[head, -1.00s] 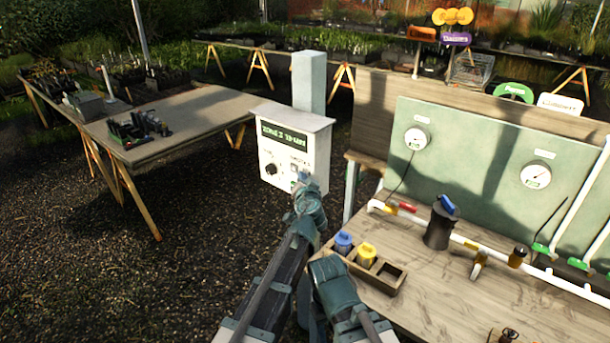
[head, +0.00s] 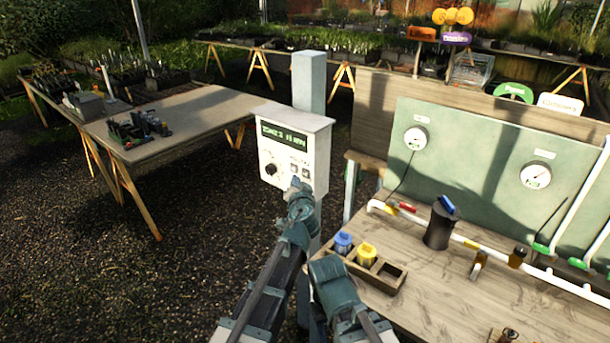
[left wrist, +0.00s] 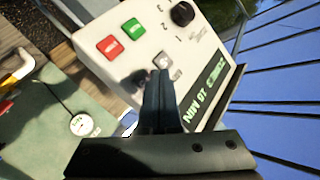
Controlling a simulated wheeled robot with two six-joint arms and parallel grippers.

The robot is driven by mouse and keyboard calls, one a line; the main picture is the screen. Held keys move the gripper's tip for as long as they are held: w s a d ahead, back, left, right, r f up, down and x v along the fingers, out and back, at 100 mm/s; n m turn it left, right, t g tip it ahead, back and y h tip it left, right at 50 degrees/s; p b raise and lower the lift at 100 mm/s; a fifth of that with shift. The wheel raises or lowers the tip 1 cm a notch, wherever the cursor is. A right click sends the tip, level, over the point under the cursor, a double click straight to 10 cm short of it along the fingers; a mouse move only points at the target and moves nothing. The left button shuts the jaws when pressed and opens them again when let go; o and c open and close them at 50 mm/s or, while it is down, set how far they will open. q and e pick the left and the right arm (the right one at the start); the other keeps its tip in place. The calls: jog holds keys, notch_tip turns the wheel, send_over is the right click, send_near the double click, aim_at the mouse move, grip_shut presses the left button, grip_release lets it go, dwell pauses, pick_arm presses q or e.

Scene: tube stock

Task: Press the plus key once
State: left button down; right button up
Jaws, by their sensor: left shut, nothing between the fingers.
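A white control box (head: 283,160) hangs on a pale post. In the left wrist view the box also shows a grey key (left wrist: 162,61), a red button (left wrist: 109,45) and a green button (left wrist: 133,28). My left gripper (head: 295,183) is shut and empty, with its tips at the lower key area. In the wrist view its fingers (left wrist: 161,92) point at the grey key; contact is unclear. I cannot read which key is plus. My right gripper is out of view.
A wooden bench (head: 400,310) stands at right with a tray (head: 391,273) of blue and yellow capped items, a dark canister (head: 438,228) and white pipes. A table (head: 190,115) stands at back left. Gravel lies between.

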pick_arm(q)
jog(key=s+a, duration=0.2)
jog(key=s, duration=0.1)
jog(key=shift+a, duration=0.1)
jog(key=shift+a, duration=0.1)
dwell(0.5)
jog(key=s+a+f+n+g+y, duration=0.2)
jog(key=s+a+f+n+g, duration=0.4)
jog(key=s+a+f+g, duration=0.65)
jog(key=s+d+f+g+h, duration=0.1)
jog(key=s+f+g+h, duration=0.15)
jog(key=s, duration=0.55)
jog(key=s+d+f+g+h, duration=0.15)
jog(key=s+f, duration=0.25)
jog(key=s, duration=0.4)
jog(key=s+d+m+y, duration=0.1)
jog(key=s+d+m, duration=0.2)
jog(key=d, duration=0.7)
jog(key=shift+s+r+m, duration=0.15)
jog(key=shift+s+m, duration=0.25)
jog(key=shift+s, duration=0.75)
